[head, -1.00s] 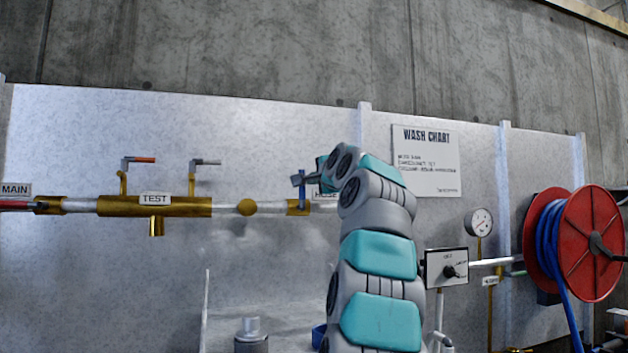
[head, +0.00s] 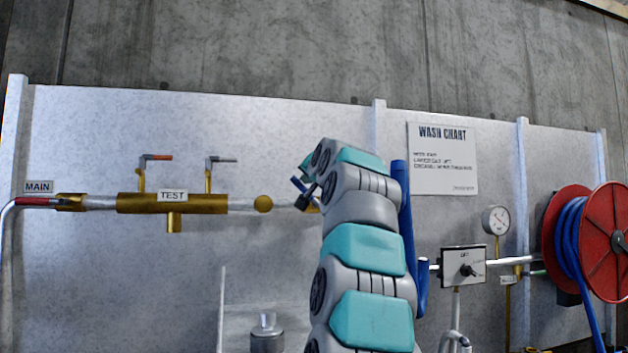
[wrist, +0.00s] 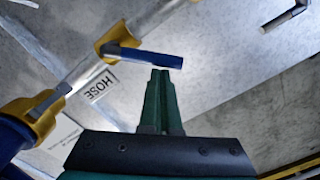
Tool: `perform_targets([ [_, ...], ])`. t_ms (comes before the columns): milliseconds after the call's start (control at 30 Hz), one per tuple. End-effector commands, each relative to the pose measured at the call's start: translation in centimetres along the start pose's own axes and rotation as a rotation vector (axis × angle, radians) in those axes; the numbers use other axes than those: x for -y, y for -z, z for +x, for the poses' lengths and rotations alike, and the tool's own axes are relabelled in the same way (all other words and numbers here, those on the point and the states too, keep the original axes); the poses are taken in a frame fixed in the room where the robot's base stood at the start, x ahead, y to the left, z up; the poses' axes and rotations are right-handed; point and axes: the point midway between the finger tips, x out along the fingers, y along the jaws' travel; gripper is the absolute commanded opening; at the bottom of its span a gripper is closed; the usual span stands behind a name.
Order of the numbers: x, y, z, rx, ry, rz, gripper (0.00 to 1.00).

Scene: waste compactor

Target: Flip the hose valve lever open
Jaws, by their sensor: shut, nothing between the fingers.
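The hose valve lever has a blue grip (wrist: 150,58) and sits on a brass valve (wrist: 113,42) on the silver pipe, beside a HOSE label. In the wrist view the lever juts out from the pipe at a slant. My gripper (wrist: 160,74) is shut and empty, its tips just below the lever's blue end; I cannot tell whether they touch. In the head view, the lever (head: 298,184) shows small and tilted beside my gripper (head: 307,200), and my arm hides most of the valve and the HOSE label.
Left along the pipe are a brass TEST manifold (head: 172,203) with two small levers and the red MAIN handle (head: 40,202). A blue hose (head: 406,225) hangs just right of my arm.

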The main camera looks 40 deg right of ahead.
Motion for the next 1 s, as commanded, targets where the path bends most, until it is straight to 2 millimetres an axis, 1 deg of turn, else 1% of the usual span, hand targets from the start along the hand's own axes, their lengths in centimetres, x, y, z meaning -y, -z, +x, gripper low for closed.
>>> perform_targets([
  [33, 0.1, -0.6, 0.0, 0.002, 0.000, -0.043, 0.00],
  [400, 0.2, -3.2, 0.2, 0.006, -0.019, -0.389, 0.00],
  [700, 0.0, -4.7, 0.3, 0.005, -0.029, -0.609, 0.00],
  [1000, -0.2, -5.3, 0.3, 0.003, -0.030, -0.617, 0.00],
])
